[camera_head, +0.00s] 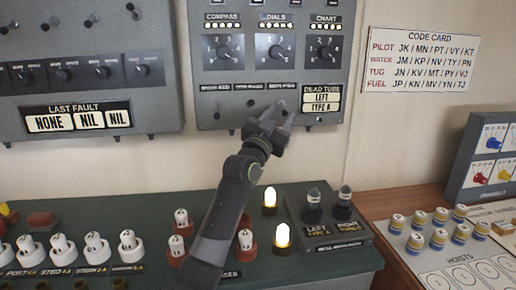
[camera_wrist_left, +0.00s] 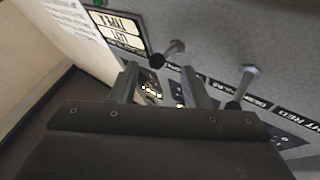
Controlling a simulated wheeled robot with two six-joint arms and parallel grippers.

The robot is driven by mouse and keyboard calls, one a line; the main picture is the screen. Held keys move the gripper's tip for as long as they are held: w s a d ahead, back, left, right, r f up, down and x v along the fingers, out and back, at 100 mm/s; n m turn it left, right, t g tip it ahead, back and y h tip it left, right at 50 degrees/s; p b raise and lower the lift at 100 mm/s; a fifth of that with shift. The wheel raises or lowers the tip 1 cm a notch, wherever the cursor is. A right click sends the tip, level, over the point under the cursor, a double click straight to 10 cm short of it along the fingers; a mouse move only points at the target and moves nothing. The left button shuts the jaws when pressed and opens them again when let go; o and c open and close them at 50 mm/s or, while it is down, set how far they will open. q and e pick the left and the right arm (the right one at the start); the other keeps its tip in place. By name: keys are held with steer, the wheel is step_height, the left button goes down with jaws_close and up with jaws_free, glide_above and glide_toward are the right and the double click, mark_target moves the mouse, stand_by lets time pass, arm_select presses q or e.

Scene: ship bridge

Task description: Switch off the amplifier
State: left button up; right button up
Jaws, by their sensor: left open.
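The grey wall panel (camera_head: 235,72) carries a row of small switches under labels too small to read surely; which one is the amplifier's I cannot tell. My left gripper (camera_head: 281,119) is in front of the panel's lower right, below the rightmost label (camera_head: 283,86), and hides the switch there. A second toggle (camera_wrist_left: 243,86) stands to the right.
Three rotary knobs (camera_head: 275,50) sit above the switches. The tube plate (camera_head: 321,98) is just right of my gripper. Below, a green console (camera_head: 330,262) holds white-topped plugs (camera_head: 127,241), lit lamps (camera_head: 281,236) and two dark tubes (camera_head: 313,207).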

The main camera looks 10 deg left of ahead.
arm_select(q)
steer(key=b+v, duration=0.3)
steer(key=v, duration=1.2)
steer(key=shift+s+f, duration=0.2)
steer(key=shift+s, duration=0.1)
steer(key=shift+a, duration=0.15)
